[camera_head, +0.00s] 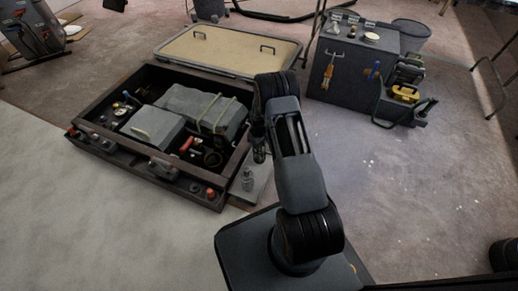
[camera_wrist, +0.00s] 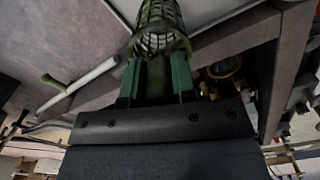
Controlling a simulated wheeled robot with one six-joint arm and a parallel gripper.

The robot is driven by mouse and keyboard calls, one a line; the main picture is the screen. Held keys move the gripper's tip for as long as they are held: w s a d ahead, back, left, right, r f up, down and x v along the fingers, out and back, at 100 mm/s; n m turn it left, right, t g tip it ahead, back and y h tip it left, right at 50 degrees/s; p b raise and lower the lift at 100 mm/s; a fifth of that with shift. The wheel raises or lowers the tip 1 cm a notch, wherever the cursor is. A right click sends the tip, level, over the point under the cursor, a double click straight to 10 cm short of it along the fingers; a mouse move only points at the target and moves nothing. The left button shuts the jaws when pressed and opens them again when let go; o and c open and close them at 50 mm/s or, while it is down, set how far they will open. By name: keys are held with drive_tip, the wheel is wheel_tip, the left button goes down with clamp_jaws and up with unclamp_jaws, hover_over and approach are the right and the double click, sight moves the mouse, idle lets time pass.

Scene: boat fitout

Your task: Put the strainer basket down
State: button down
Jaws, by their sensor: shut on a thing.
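The strainer basket (camera_wrist: 162,28), a dark green mesh cylinder with an open grid end, shows at the top of the wrist view. My gripper (camera_wrist: 158,72) is shut on it, with green fingers on both sides of its narrow dark part. In the head view, my gripper (camera_head: 261,150) hangs beside the right edge of the dark open-topped box (camera_head: 237,160). The basket cannot be clearly made out there, being small and dark against my arm.
The box holds grey casings (camera_head: 152,128) and several fittings. A flat plate (camera_head: 256,190) bearing a small metal part (camera_head: 248,180) lies right of it. A tan panel (camera_head: 215,50) lies behind. A dark cabinet (camera_head: 340,75) stands back right; the floor at right is mostly clear.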

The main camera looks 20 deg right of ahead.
drive_tip(key=shift+f, duration=1.1)
drive_tip(key=shift+f+b, duration=0.15)
drive_tip(key=shift+b, duration=0.2)
drive_tip(key=c, duration=0.9)
unclamp_jaws()
